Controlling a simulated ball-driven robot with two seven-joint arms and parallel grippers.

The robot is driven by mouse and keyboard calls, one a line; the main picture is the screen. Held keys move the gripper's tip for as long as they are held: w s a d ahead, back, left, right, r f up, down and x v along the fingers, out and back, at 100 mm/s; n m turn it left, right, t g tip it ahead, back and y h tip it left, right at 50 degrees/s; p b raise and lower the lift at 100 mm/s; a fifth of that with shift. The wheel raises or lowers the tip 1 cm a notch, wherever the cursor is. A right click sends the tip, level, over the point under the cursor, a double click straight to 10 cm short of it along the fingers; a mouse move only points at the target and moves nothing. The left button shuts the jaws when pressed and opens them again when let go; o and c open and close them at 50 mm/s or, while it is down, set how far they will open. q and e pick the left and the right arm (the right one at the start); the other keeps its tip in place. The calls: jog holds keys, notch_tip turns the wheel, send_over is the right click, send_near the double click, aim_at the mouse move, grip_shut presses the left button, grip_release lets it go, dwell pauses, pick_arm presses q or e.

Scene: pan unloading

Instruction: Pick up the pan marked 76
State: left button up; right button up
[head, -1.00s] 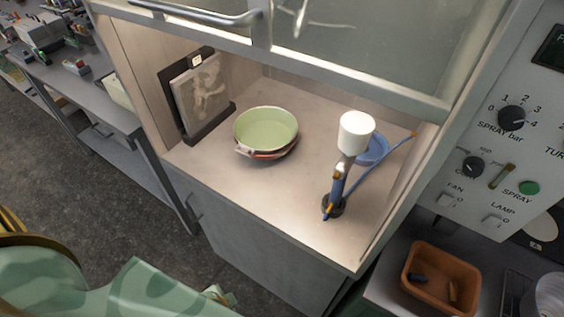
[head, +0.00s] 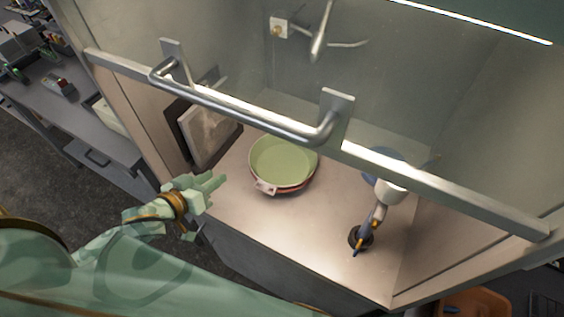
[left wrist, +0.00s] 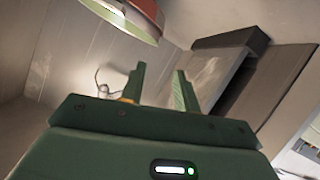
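A round pan (head: 284,158), pale green inside with a reddish lower side, sits on the cabinet's worktop. Its pale handle or tab (head: 265,187) faces the front; I cannot read a number on it. The sash edge crosses just above it. My left gripper (head: 216,204) is in front of the worktop, left of the pan and apart from it. In the left wrist view its two fingers (left wrist: 161,88) stand apart with nothing between them. A red and whitish rounded thing (left wrist: 146,14) at the top of that view appears to be the pan's side. My right gripper is out of view.
A glass sash with a metal handle (head: 250,118) hangs over the worktop's front. A dark-framed panel (head: 206,130) leans at the left wall. A stand with a white head (head: 391,191) and a blue dish (head: 383,160) are on the right. Worktop between pan and stand is clear.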

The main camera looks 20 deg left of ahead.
pick_arm(q)
jog(key=b, duration=0.2)
send_near(251, 150)
jog(key=a+x, duration=0.1)
jog(key=x, duration=0.4)
jog(key=shift+n, duration=0.3)
jog(key=x, duration=0.4)
jog(key=shift+w+d+f, duration=0.15)
jog(key=shift+d, duration=0.3)
jog(key=shift+c, duration=0.5)
grip_shut()
